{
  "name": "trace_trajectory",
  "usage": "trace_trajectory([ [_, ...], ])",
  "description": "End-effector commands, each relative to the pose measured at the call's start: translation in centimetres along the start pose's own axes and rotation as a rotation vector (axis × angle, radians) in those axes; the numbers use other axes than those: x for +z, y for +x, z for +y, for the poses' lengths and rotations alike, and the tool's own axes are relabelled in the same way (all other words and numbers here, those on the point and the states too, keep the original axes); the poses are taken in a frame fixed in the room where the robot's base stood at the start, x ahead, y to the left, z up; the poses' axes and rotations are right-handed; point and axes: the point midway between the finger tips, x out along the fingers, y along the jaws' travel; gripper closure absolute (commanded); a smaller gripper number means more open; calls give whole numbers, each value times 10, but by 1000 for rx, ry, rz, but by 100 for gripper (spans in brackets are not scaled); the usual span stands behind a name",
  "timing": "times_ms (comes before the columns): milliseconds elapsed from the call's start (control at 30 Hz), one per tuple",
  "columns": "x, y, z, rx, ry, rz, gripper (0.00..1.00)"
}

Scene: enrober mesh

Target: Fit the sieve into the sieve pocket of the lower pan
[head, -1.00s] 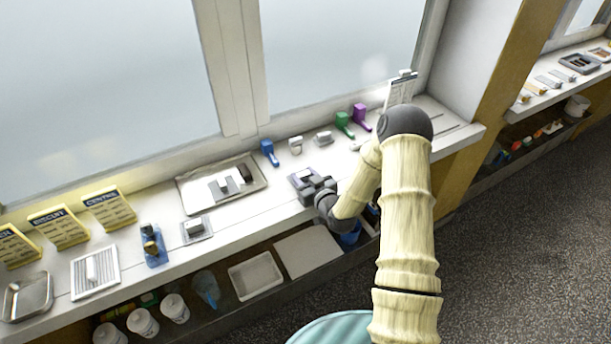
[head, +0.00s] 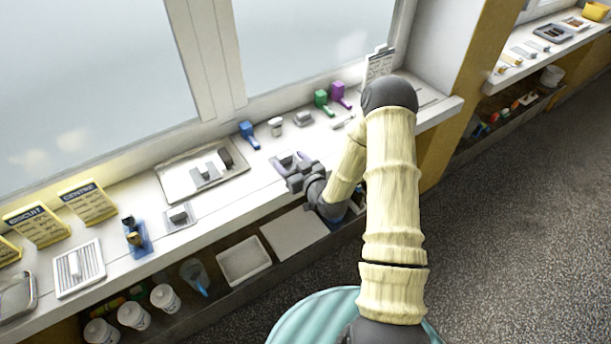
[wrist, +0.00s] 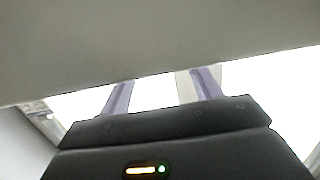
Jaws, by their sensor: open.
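My gripper (head: 294,170) is over the front of the white counter, at a small purple-grey piece (head: 284,158); I cannot tell whether they touch. In the wrist view my gripper (wrist: 164,80) shows two pale purple fingers set apart, with nothing visible between them. A shallow metal pan (head: 235,171) lies left of my gripper, with a grey plate (head: 204,174) and a dark upright piece (head: 226,158) in it. Which piece is the sieve is unclear, and no sieve pocket can be made out.
A small grey plate with a block (head: 180,216) and a blue stand (head: 137,238) lie front left. Blue (head: 248,133), green (head: 322,101) and purple (head: 339,95) pieces stand along the window. A white tray (head: 243,261) and several white tubs are on the shelf below.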

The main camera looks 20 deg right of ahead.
Motion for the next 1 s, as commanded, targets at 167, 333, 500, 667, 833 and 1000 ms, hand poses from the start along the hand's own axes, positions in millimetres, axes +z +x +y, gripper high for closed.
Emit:
trace_trajectory([
  [167,2,-33,0,1,2,-1,37],
  [333,2,-64,0,1,1,-2,37],
  [500,1,-86,0,0,0,0,37],
  [667,0,-91,0,0,0,1,37],
  [833,0,-90,0,-1,0,1,37],
  [1000,0,-90,0,-1,0,1,37],
])
